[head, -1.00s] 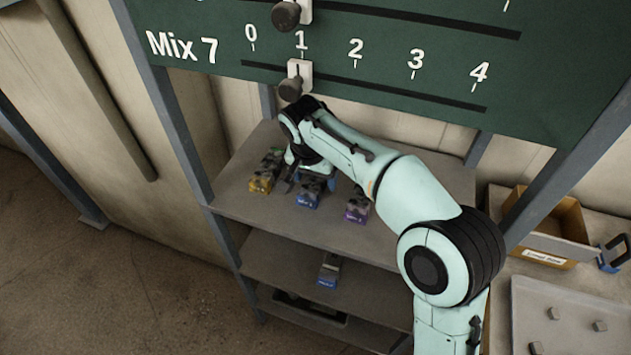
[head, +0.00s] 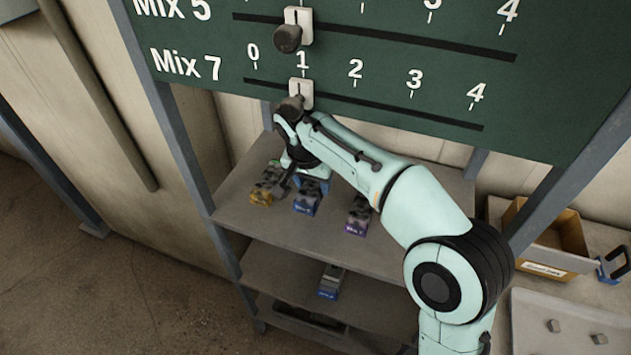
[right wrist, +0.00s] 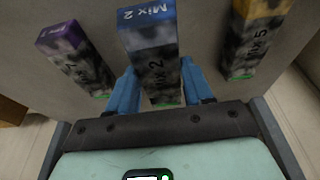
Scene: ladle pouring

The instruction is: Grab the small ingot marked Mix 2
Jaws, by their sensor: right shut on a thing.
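The small ingot marked Mix 2 (right wrist: 152,60) is dark and mottled with a blue end, and its label shows in the right wrist view. In the head view it sits on the upper shelf as the middle one of three ingots (head: 306,203). My right gripper (right wrist: 160,80) has its blue fingers on either side of this ingot and is shut on it. In the head view the gripper (head: 308,183) is partly hidden by its own wrist. My left gripper is not in view.
A purple-ended Mix 1 ingot (right wrist: 78,62) and a yellow-ended Mix 5 ingot (right wrist: 255,40) flank it closely. Another blue-ended ingot (head: 330,283) lies on the lower shelf. The green board (head: 390,60) overhangs the shelf. A cardboard bin (head: 545,262) stands at right.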

